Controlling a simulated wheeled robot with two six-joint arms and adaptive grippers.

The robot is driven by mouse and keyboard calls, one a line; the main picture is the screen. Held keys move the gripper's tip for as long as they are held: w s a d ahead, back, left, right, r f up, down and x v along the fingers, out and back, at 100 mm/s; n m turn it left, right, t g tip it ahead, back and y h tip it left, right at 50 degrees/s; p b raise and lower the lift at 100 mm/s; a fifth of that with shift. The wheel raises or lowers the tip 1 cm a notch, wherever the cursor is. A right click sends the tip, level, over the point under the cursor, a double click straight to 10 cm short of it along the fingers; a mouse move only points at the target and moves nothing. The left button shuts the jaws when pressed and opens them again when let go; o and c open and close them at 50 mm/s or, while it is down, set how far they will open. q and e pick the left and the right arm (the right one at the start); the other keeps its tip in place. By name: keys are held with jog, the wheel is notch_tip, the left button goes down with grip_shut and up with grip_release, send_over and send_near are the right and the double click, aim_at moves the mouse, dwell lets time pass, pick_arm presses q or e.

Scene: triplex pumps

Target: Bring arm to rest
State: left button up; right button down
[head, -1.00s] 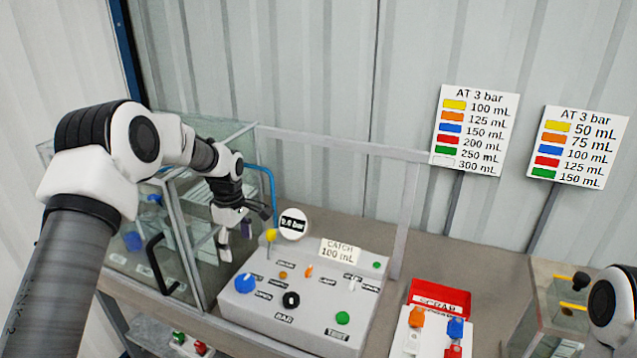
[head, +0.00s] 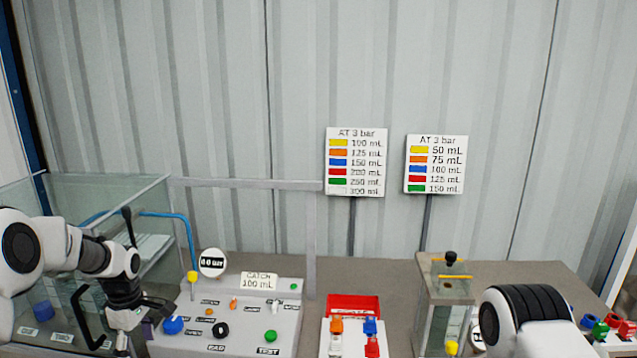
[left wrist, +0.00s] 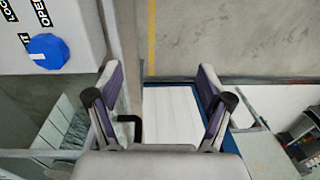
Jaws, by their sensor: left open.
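My left gripper (head: 136,338) is in front of the glass cabinet, left of the grey control panel (head: 236,342). In the left wrist view its two fingers (left wrist: 158,76) are spread wide with nothing between them. The floor and a white surface (left wrist: 172,115) show below them. The panel's blue knob (head: 173,325) is just right of the gripper in the head view and is apart from the fingers in the left wrist view (left wrist: 47,51). My right arm (head: 525,308) shows at the lower right; its gripper is not in view.
The glass cabinet (head: 168,222) with a black door handle (head: 80,318) stands close behind my left arm. A glass tank (head: 446,290) stands near my right arm. Two chart signs (head: 355,162) stand behind.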

pick_arm(q)
jog(key=s+d+f+m+g+b, duration=0.1)
jog(key=s+d+f+g+b, duration=0.15)
jog(key=s+f, duration=0.55)
jog(key=s+d+f+m+g+b, duration=0.1)
jog(key=s+d+f, duration=0.35)
jog(key=f, duration=0.55)
jog(key=s+d+f+m+t+b, duration=0.1)
jog(key=s+d+f+m, duration=0.1)
jog(key=s+m, duration=0.3)
jog(key=s+d+f+m+t+b, duration=0.1)
jog(key=s+f+m, duration=0.3)
jog(key=s, duration=0.6)
jog(key=s+d+f+m+t+b, duration=0.1)
jog(key=s+d+f+m+t, duration=0.1)
jog(key=s, duration=0.6)
notch_tip(320, 180, down, 3)
jog(key=d+m, duration=0.1)
jog(key=m, duration=0.2)
jog(key=shift+s+d+r+m+b, duration=0.2)
jog(key=shift+d+m+b, duration=0.1)
jog(key=shift+d+b, duration=0.05)
